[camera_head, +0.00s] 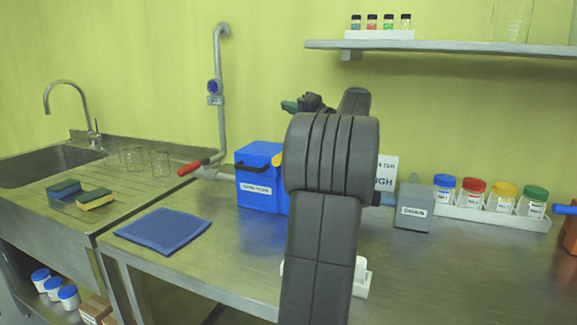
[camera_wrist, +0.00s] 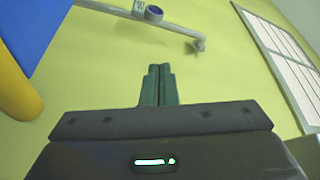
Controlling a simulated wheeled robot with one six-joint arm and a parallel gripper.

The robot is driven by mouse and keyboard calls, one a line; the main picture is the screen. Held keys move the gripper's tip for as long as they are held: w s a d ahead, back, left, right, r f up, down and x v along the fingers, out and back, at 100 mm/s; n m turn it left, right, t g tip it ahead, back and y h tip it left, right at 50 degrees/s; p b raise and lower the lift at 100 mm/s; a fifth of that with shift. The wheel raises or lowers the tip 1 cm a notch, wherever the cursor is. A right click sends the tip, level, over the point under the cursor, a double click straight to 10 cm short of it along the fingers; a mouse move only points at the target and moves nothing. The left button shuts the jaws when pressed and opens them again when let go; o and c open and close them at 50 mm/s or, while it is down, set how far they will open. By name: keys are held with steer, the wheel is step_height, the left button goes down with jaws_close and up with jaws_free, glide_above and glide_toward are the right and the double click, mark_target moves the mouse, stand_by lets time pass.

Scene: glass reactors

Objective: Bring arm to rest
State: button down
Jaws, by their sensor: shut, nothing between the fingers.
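My arm stands raised and folded in the middle of the head view. My gripper (camera_head: 290,105) shows behind its upper part, with the green fingers pointing left, above the bench and apart from everything. In the wrist view the two green fingers of my gripper (camera_wrist: 160,70) are pressed together with nothing between them. Only the yellow-green wall lies straight behind them. My arm hides part of the bench and a white item behind it.
A blue box (camera_head: 258,190), a grey box (camera_head: 414,208) and a white rack (camera_head: 490,215) of colour-lidded jars stand on the bench. A pipe (camera_head: 219,110) with a red handle rises at left. A shelf (camera_head: 440,46) hangs at upper right. A blue mat (camera_head: 165,230) lies left.

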steer(key=w+d+f+m+g+h+p, duration=0.1)
steer(key=w+d+m+p, duration=0.3)
steer(key=p, duration=1.9)
steer(key=shift+w+f+m+g+h, duration=0.45)
steer(key=shift+w+m, duration=1.05)
steer(key=shift+w, duration=1.3)
steer(key=shift+a, duration=0.1)
